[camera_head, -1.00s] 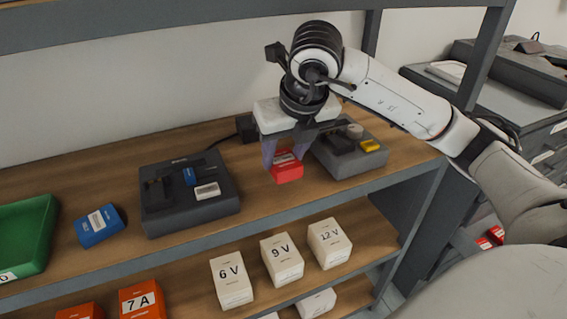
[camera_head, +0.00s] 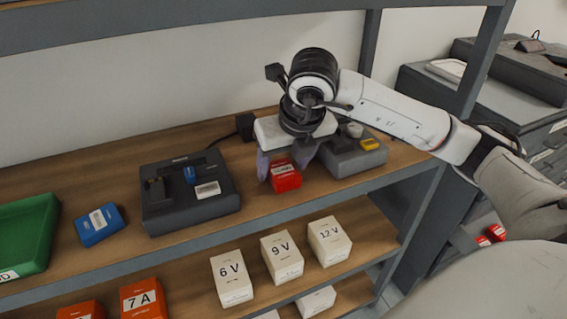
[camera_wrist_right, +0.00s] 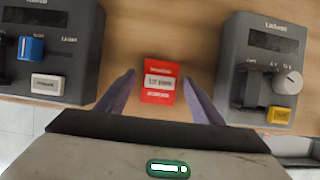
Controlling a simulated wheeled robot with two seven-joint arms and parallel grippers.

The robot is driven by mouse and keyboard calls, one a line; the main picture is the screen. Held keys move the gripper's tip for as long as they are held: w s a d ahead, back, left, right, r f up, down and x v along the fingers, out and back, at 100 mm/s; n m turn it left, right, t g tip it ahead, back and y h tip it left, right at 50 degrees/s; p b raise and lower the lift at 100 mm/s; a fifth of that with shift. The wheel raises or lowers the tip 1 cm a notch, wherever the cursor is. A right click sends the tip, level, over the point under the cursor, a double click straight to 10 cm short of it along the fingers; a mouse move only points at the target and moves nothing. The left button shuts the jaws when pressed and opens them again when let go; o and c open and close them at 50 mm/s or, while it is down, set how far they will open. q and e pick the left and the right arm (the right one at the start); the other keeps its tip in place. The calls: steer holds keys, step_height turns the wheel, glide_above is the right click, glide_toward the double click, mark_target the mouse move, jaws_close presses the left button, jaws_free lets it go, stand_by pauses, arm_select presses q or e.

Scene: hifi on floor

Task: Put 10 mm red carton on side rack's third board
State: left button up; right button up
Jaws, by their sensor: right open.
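A red carton (camera_head: 286,178) with a white label stands on the wooden board (camera_head: 262,205) between two dark grey devices. In the right wrist view the red carton (camera_wrist_right: 159,82) lies between my two finger tips, with a gap on each side. My right gripper (camera_head: 284,167) is open, pointing down around the carton, and the fingers do not appear to press on it. The label's text is too small to read surely. My left gripper is not in view.
A grey device (camera_head: 188,212) stands left of the carton and another (camera_head: 352,160) close on its right. A blue box (camera_head: 99,225) and a green tray (camera_head: 50,232) are farther left. White boxes (camera_head: 282,258) and orange boxes (camera_head: 143,300) stand on the board below. Red items (camera_head: 496,232) show at the right.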

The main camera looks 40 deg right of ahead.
steer(key=v, duration=0.7)
steer(key=shift+r, duration=0.25)
steer(key=shift+s+a, duration=0.1)
steer(key=shift+s, duration=0.05)
